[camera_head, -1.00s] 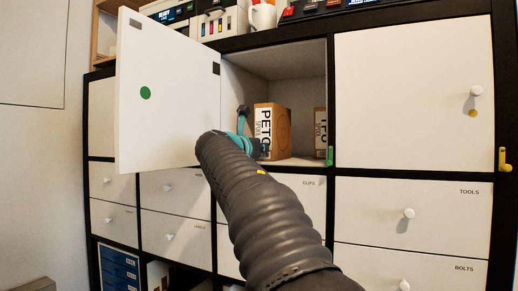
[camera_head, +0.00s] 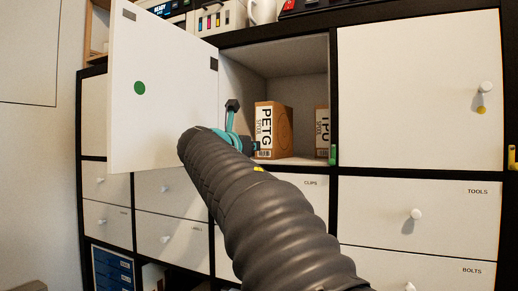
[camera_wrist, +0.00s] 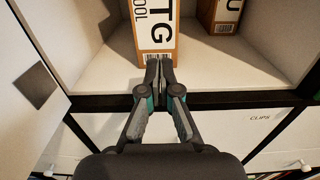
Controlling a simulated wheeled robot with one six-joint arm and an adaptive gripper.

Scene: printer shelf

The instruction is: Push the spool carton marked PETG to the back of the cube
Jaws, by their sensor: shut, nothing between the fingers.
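The PETG spool carton (camera_head: 274,130) stands upright inside the open cube, its white-labelled face toward the cube's opening and a brown side to the right. In the wrist view the carton (camera_wrist: 155,30) is straight ahead of my gripper (camera_wrist: 159,70). My gripper is shut and empty, its tips low at the carton's front face. I cannot tell whether they touch it. In the head view my arm hides part of the gripper. The cube (camera_head: 300,62) has pale inner walls and floor, with free depth visible behind the carton.
A second carton marked TPU (camera_head: 322,130) stands right of the PETG one, with a gap between. The white door (camera_head: 160,95) with a green dot stands open at the left. A green piece (camera_head: 332,154) is at the cube's right front edge. Closed drawers lie below.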

